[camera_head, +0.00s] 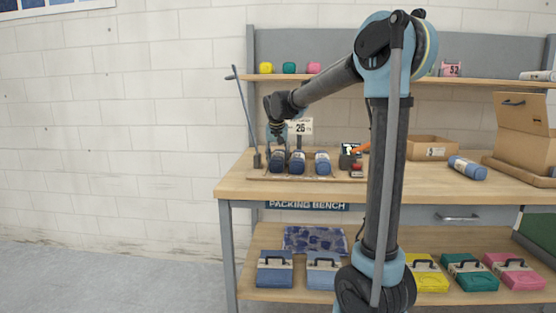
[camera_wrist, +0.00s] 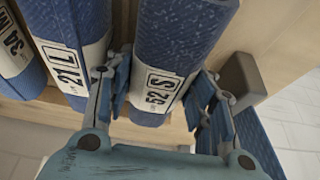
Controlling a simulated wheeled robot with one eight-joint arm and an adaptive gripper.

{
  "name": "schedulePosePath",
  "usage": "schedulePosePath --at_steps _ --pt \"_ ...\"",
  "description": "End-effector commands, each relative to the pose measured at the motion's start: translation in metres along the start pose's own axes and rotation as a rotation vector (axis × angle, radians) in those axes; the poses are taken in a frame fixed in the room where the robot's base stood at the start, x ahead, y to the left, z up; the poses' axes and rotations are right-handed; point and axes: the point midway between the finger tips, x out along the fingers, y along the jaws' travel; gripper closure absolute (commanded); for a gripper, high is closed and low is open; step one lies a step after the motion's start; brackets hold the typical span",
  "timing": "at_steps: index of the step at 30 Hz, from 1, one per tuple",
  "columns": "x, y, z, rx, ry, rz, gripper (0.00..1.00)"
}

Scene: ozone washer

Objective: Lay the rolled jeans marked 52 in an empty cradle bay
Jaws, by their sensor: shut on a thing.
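The rolled jeans marked 52 S (camera_wrist: 165,70) are a blue denim roll with a white label band, between my two fingers in the wrist view. My gripper (camera_wrist: 160,95) is shut on them, one finger on each side. In the head view the gripper (camera_head: 277,146) points down over the leftmost roll (camera_head: 277,161) at the wooden cradle (camera_head: 312,178).
A sign with 26 (camera_head: 300,127) stands behind the cradle. Another blue roll (camera_head: 467,168) lies on the bench (camera_head: 425,188) at the right, near cardboard boxes (camera_head: 525,125). A grey block (camera_wrist: 242,80) stands close beside one finger. A thin post (camera_head: 244,120) rises left of the cradle.

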Motion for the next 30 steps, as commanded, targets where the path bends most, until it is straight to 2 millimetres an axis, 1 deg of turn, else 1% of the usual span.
schedulePosePath --at_steps 3,4,5,14,17,19,23,30 --pt "0.002 0.0 0.0 0.0 0.0 0.0 0.91" --pt "0.001 0.0 0.0 0.0 0.0 0.0 0.44" --pt "0.001 0.0 0.0 0.0 0.0 0.0 0.42" --pt "0.001 0.0 0.0 0.0 0.0 0.0 0.42" --pt "-0.002 0.0 0.0 0.0 0.0 0.0 0.42" --pt "-0.008 0.0 0.0 0.0 0.0 0.0 0.42" --pt "-0.028 0.001 0.0 0.0 0.0 0.0 0.42" --pt "-0.075 0.001 0.0 0.0 0.0 0.0 0.42"
